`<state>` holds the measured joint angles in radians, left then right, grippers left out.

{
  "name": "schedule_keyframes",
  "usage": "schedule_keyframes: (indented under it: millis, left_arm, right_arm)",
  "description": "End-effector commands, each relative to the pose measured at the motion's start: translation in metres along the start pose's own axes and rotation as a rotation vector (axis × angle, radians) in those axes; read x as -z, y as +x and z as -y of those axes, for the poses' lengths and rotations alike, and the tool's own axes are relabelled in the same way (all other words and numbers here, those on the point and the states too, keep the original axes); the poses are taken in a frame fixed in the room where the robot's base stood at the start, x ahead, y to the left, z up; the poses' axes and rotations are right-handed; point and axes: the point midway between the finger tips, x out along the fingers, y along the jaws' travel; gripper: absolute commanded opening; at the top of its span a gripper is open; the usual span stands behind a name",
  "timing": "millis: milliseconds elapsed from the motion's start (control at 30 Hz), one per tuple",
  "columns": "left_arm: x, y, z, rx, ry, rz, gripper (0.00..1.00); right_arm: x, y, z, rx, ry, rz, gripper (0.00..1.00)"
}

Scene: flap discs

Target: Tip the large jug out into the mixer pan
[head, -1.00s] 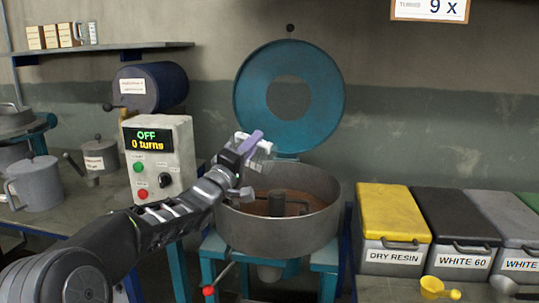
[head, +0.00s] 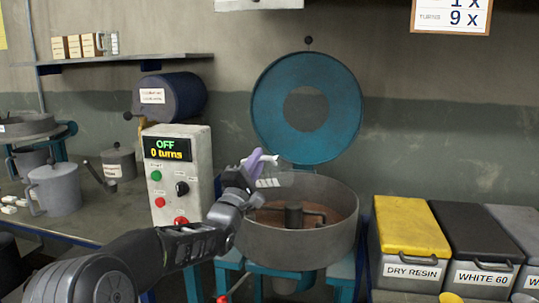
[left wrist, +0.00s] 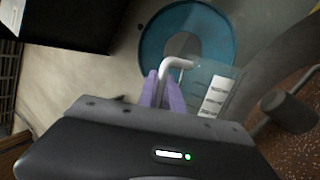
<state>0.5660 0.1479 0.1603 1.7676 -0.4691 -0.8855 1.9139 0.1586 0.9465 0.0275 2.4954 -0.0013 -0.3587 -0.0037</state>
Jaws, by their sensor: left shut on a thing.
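The mixer pan (head: 340,235) is a round grey drum with brown grainy material (head: 335,205) inside and a central post with an arm. My left gripper (head: 256,163), with purple fingers, is above the pan's left rear rim. It is shut on the pale handle of a clear jug (head: 277,177). In the left wrist view the fingers (left wrist: 163,88) close on the bent white handle, and the clear jug wall with white labels (left wrist: 214,97) shows to the right, beside the pan. The jug's contents and exact tilt I cannot tell. My right gripper is not in view.
The teal ring lid (head: 305,108) stands open behind the pan. The control box (head: 180,175) to the left reads OFF, 0 turns. A grey metal jug (head: 60,190) stands on the left bench. The yellow-lidded resin bin (head: 412,240) and other bins stand to the right.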

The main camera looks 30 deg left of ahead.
Motion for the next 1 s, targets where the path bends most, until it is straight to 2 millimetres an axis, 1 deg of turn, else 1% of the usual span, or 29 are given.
schedule_keyframes:
  millis: [33, 167, 200, 233, 367, 533, 700, 800, 900, 1000]
  left_arm:
    - [0.007, -0.001, 0.001, -0.003, -0.063, -0.031, 0.0]
    - [0.023, -0.005, 0.006, -0.019, -0.224, -0.102, 0.0]
    - [0.028, -0.01, 0.017, -0.026, -0.27, -0.12, 0.0]
    - [0.03, -0.012, 0.021, -0.03, -0.305, -0.135, 0.0]
    - [0.039, -0.018, 0.031, -0.045, -0.461, -0.204, 0.0]
    - [0.053, -0.026, 0.046, -0.069, -0.704, -0.309, 0.0]
    - [0.051, -0.03, 0.057, -0.089, -0.935, -0.409, 0.0]
    - [0.051, -0.033, 0.063, -0.099, -1.047, -0.461, 0.0]
    - [0.05, -0.034, 0.066, -0.106, -1.124, -0.496, 0.0]
    - [0.051, -0.035, 0.068, -0.11, -1.166, -0.516, 0.0]
  right_arm:
    - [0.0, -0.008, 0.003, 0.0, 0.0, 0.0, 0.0]
    - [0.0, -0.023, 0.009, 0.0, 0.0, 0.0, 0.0]
    - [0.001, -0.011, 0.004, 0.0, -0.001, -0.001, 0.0]
    - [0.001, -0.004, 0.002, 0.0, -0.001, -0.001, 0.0]
    - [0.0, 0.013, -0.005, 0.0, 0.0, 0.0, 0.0]
    - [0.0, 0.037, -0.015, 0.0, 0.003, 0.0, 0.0]
    - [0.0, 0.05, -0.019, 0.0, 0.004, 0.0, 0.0]
    - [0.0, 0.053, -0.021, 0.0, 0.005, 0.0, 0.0]
    - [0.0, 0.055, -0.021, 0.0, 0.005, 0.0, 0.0]
    - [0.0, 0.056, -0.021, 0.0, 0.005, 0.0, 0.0]
